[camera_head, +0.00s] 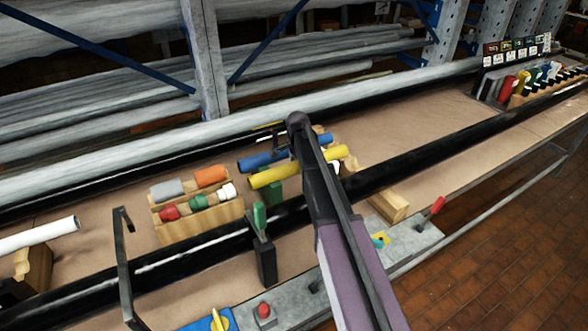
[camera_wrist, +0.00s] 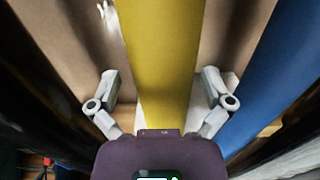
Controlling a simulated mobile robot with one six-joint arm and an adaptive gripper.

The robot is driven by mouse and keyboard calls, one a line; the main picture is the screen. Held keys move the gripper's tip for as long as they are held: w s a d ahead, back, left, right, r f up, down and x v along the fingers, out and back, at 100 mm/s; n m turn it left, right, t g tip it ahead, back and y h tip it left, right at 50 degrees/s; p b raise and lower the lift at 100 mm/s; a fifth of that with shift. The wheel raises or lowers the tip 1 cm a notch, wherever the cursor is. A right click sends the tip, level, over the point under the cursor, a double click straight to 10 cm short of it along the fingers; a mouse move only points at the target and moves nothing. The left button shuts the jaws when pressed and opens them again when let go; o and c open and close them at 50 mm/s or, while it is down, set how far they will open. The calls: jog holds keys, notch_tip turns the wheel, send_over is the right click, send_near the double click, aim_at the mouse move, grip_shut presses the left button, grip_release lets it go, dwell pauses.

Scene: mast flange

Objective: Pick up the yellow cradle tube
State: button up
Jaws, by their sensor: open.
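The yellow cradle tube (camera_head: 272,177) lies in the middle of the bench in the head view, beside a blue tube (camera_head: 262,159). My arm crosses in front of the yellow tube and hides part of its length. In the wrist view the yellow tube (camera_wrist: 160,50) runs up the middle of the picture, between the two grey fingers of my gripper (camera_wrist: 161,80). The fingers stand apart, one on each side of it, with gaps visible. The blue tube (camera_wrist: 277,75) is to the right of the right finger. My gripper is hardly visible in the head view.
A wooden rack (camera_head: 204,224) with coloured rolls stands left of the tubes. A green-topped clamp (camera_head: 260,218) stands in front. Long black pipes (camera_head: 435,150) run along the bench. A wooden block (camera_head: 389,206) and a red-handled lever (camera_head: 437,206) are to the right.

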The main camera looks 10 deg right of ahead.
jog(key=shift+c, duration=0.2)
jog(key=c, duration=1.3)
jog(key=shift+s, duration=0.1)
notch_tip(320, 180, up, 10)
jog(key=p, duration=1)
jog(key=shift+f, duration=0.1)
jog(key=shift+f+b, duration=0.3)
jog(key=shift+b, duration=0.05)
jog(key=shift+w, duration=0.2)
jog(key=shift+w+r, duration=0.1)
